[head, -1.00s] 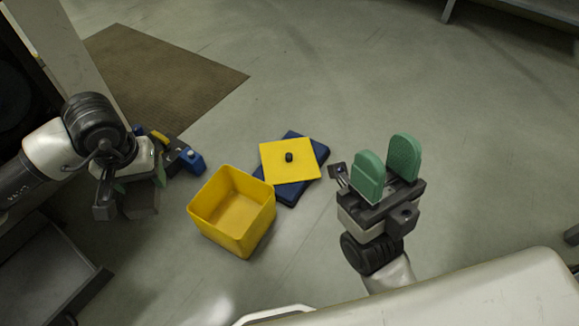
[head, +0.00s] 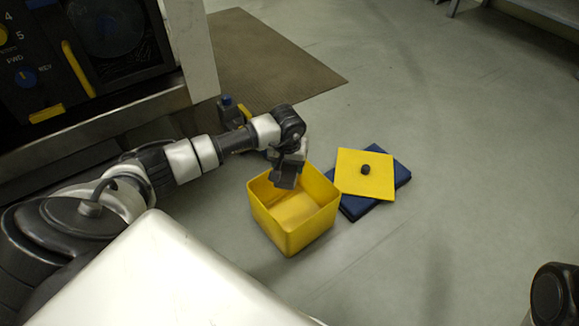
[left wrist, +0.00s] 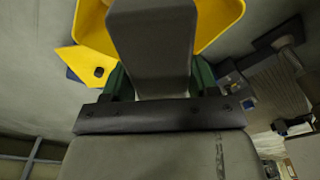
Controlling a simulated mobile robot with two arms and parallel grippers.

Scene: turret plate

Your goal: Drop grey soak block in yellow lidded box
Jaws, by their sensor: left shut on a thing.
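The yellow box (head: 290,233) stands open on the floor in the middle of the head view; it also shows at the top of the left wrist view (left wrist: 222,22). Its yellow lid (head: 364,174) with a black knob lies to the right, off the box. My left gripper (head: 288,168) is over the box's far left part. It is shut on the grey soak block (left wrist: 152,42), which sits between green pads in the left wrist view and partly hides the box. My right gripper is out of view.
The lid lies on a dark blue flat thing (head: 356,207). A blue, black and yellow device (head: 232,112) stands behind my left arm. A brown mat (head: 265,60) and a machine panel (head: 85,50) are further back. Floor right of the lid is clear.

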